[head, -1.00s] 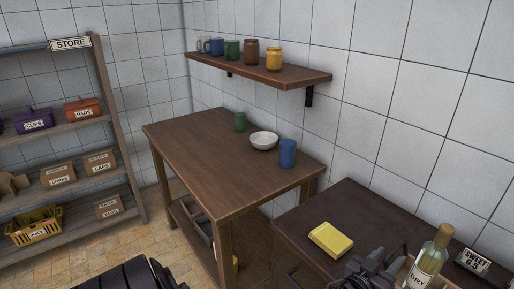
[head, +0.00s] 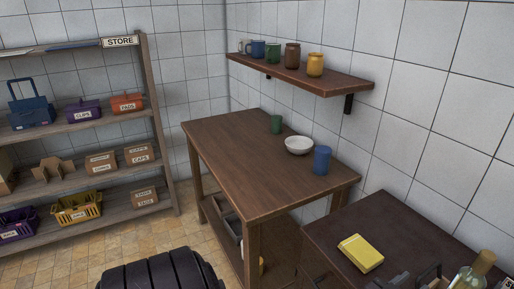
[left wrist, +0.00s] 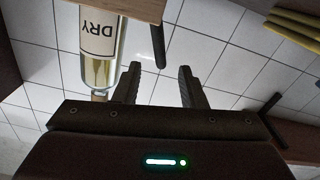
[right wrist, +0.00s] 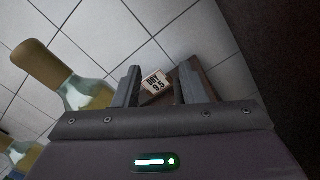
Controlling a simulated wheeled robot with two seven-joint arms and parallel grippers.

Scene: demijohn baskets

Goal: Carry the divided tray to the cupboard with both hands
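A light wooden edge (left wrist: 115,8) shows at the top of the left wrist view, beside a bottle labelled DRY (left wrist: 100,45); I cannot tell whether it is the divided tray. The bottle's neck (head: 483,262) shows at the bottom right of the head view. My left gripper (left wrist: 160,75) is open and empty, with a dark bar (left wrist: 158,45) beyond its fingers. In the head view it is cut off at the bottom right. My right gripper (right wrist: 160,78) is open and empty; a pale bottle (right wrist: 70,75) stands left of it. I cannot pick out the cupboard.
A yellow block (head: 361,253) lies on the dark counter (head: 400,225). The brown table (head: 235,150) holds a green cup (head: 276,124), a white bowl (head: 299,145) and a blue cup (head: 322,160). The STORE rack (head: 160,140) stands at left.

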